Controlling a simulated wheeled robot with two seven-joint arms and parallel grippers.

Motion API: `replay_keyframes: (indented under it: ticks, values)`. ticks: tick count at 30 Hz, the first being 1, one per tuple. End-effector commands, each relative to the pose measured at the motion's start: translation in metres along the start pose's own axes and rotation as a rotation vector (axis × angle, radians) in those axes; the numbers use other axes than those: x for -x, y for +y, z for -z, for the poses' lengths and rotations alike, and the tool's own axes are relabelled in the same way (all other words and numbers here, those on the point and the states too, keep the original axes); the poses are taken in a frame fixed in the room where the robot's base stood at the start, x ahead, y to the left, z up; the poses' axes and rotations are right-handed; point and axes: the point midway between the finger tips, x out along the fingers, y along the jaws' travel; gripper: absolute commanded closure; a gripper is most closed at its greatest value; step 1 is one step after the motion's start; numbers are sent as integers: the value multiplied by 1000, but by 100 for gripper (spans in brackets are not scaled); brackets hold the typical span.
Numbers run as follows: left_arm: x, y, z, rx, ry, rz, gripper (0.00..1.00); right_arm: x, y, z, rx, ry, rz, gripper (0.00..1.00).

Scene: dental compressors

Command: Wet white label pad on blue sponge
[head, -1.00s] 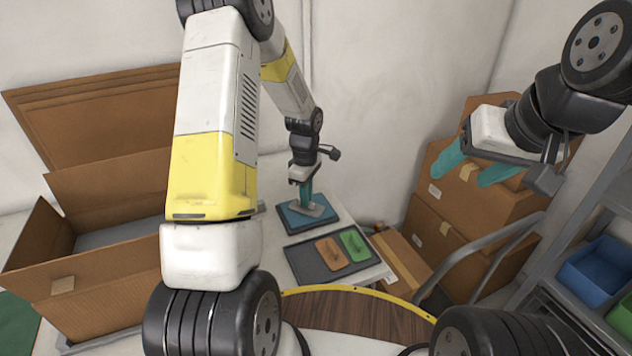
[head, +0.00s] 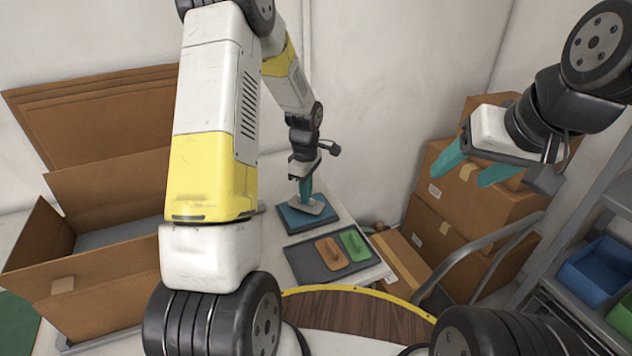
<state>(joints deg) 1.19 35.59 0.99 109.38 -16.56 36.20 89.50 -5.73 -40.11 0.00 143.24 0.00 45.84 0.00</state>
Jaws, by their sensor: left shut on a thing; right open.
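The blue sponge (head: 292,221) lies in a dark tray on the white table, beyond the pad tray. A whitish-grey label pad (head: 314,208) is at the sponge's top right part, under my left gripper (head: 305,192). My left gripper points down and is shut on the pad; its teal fingers hide the grip. I cannot tell whether the pad presses on the sponge or hovers just above it. My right gripper (head: 475,168) is open and empty, with teal fingers spread, high at the right in front of the cardboard boxes.
A dark tray (head: 306,267) holds an orange pad (head: 331,254) and a green pad (head: 354,245) in front of the sponge. An open cardboard box (head: 110,273) stands at the left. Stacked boxes (head: 440,203) and a shelf with a blue bin (head: 597,268) are at the right.

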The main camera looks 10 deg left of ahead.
Motion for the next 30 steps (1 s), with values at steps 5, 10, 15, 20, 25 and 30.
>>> replay_keyframes:
  ticks: [5,10,15,20,25,30]
  values:
    - [16,1,0,1,1,-3,100,0,0,0,0,0,0,38]
    - [30,1,0,0,1,-3,100,0,0,0,0,0,0,38]
    - [44,1,0,0,1,-4,100,0,0,0,0,0,0,38]
    - [53,0,0,1,0,-2,100,0,0,0,0,0,0,38]
    - [56,0,0,1,0,-2,100,0,0,0,0,0,0,38]
    - [56,0,0,1,0,-1,100,0,0,0,0,0,0,38]
